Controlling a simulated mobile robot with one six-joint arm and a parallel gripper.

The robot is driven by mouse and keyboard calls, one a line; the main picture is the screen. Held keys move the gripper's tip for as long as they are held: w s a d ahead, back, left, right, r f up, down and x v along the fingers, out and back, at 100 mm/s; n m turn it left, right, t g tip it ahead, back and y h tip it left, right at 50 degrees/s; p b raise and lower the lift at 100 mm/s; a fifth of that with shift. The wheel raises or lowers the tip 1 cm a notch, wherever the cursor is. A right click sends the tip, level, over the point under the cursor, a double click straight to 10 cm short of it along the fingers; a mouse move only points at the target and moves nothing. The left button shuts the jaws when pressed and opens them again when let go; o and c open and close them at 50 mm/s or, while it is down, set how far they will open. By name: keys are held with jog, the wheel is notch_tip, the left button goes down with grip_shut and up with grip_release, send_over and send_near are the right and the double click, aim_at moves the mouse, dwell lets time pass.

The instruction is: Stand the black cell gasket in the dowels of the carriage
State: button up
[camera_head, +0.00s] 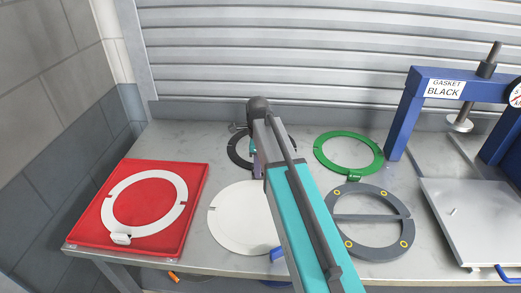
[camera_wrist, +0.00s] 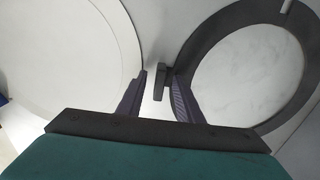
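The black cell gasket (camera_head: 233,152) is a flat dark ring lying on the bench behind the white disc, partly hidden by my arm. In the wrist view the ring (camera_wrist: 207,38) fills the right side, with its short dark tab (camera_wrist: 160,84) sticking out to the left. My gripper (camera_head: 257,168) is low over the gasket's near side. Its fingers (camera_wrist: 160,97) are open, with the tab in the gap between them and not visibly clamped. The carriage may be the flat grey plate (camera_head: 475,215) by the press, with a small pin on it; I cannot make out its dowels clearly.
A blue press (camera_head: 399,125) labelled GASKET BLACK stands at right. A green ring (camera_head: 325,158) and a grey ring with yellow spots (camera_head: 372,248) lie right of my arm. A white disc (camera_head: 235,220) lies left of it. A red tray (camera_head: 190,185) holds a white ring.

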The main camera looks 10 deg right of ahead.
jog(key=shift+c, duration=0.5)
grip_shut()
jog(key=shift+r, duration=0.1)
jog(key=shift+r+b, duration=0.85)
jog(key=shift+r, duration=0.7)
jog(key=s+d+b, duration=0.1)
jog(key=s+d, duration=0.1)
jog(key=s, duration=0.2)
jog(key=s+d+r+b, duration=0.1)
jog(key=s, duration=0.3)
jog(key=s+d+b, duration=0.1)
jog(key=s+d, duration=0.1)
jog(key=s, duration=0.3)
jog(key=shift+s+d+r+b, duration=0.1)
jog(key=shift+d+r+b, duration=0.1)
jog(key=shift+d+b, duration=0.15)
jog(key=shift+s+d+r, duration=0.15)
jog(key=shift+s+d, duration=0.25)
jog(key=shift+s, duration=0.35)
